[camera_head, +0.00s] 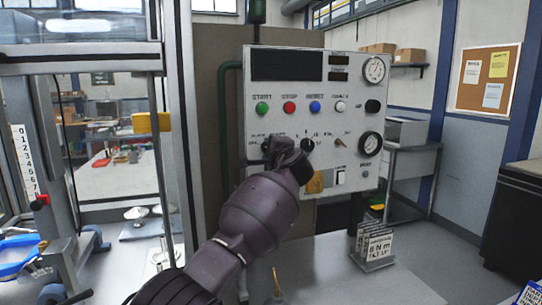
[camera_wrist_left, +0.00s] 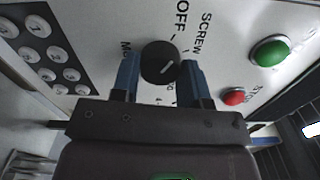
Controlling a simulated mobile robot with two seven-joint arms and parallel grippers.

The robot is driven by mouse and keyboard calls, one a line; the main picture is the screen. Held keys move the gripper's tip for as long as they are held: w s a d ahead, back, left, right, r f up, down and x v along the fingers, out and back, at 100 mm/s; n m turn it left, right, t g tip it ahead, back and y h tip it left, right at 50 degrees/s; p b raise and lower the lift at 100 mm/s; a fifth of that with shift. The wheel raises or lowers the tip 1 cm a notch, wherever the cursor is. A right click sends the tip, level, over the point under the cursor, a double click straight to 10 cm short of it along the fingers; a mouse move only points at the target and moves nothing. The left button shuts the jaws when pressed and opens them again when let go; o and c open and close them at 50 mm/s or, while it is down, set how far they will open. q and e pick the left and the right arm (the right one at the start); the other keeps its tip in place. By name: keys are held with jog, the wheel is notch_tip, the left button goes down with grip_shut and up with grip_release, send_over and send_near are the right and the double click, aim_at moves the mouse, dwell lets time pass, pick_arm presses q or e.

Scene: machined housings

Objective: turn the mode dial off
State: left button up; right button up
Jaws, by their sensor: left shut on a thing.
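The mode dial (camera_wrist_left: 160,62) is a round black knob with a short white line, on a pale panel face in the left wrist view. The labels OFF and SCREW are printed above it in that view, and a partly covered label beginning with M is on the left. The white line lies slanted; I cannot tell which mark it points to. My left gripper (camera_wrist_left: 161,80) has its two blue fingers on either side of the dial and is shut on it. In the head view my left gripper (camera_head: 275,147) is at the panel and hides the dial. My right gripper is not in view.
The control panel (camera_head: 290,85) carries a green button (camera_head: 262,108), a red button (camera_head: 289,107), a blue button (camera_head: 315,107) and gauges. Another black knob (camera_head: 307,145) is close right of my gripper. A sign holder (camera_head: 373,247) stands on the table at right.

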pick_arm(q)
jog(key=shift+f+n+b, duration=0.1)
jog(key=shift+n+b, duration=0.25)
jog(key=shift+n, duration=0.55)
jog(key=o, duration=0.8)
jog(key=shift+o, duration=0.6)
jog(key=shift+s, duration=0.1)
